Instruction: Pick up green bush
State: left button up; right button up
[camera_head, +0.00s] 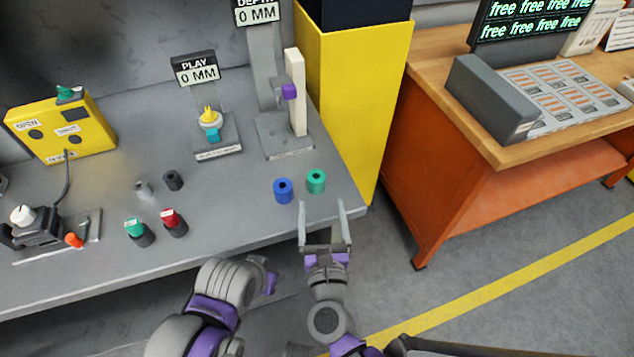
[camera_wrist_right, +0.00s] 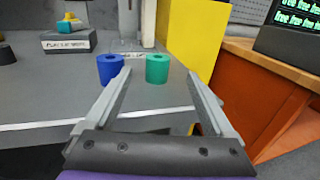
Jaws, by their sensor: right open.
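The green bush (camera_head: 316,181) is a short green cylinder with a dark hole in its top. It stands upright on the grey bench near its right front corner. It also shows in the right wrist view (camera_wrist_right: 158,69), ahead of the fingers and between their lines. My right gripper (camera_head: 325,208) is open and empty, just in front of the bush at the bench edge, apart from it. It also shows open in the right wrist view (camera_wrist_right: 158,83). My left arm shows low in the head view, but whether its jaws are open is unclear (camera_head: 270,275).
A blue bush (camera_head: 283,190) stands close to the left of the green one. A depth gauge stand (camera_head: 270,137) is behind them. A yellow cabinet (camera_head: 365,90) rises at the bench's right end. Red and green capped parts (camera_head: 172,221) stand farther left.

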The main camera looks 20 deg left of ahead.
aim_at(317, 184)
jog(key=p+x, duration=0.1)
jog(key=x, duration=0.9)
jog(key=shift+a+f, duration=0.15)
jog(key=shift+a, duration=0.05)
jog(key=shift+s, duration=0.1)
grip_shut()
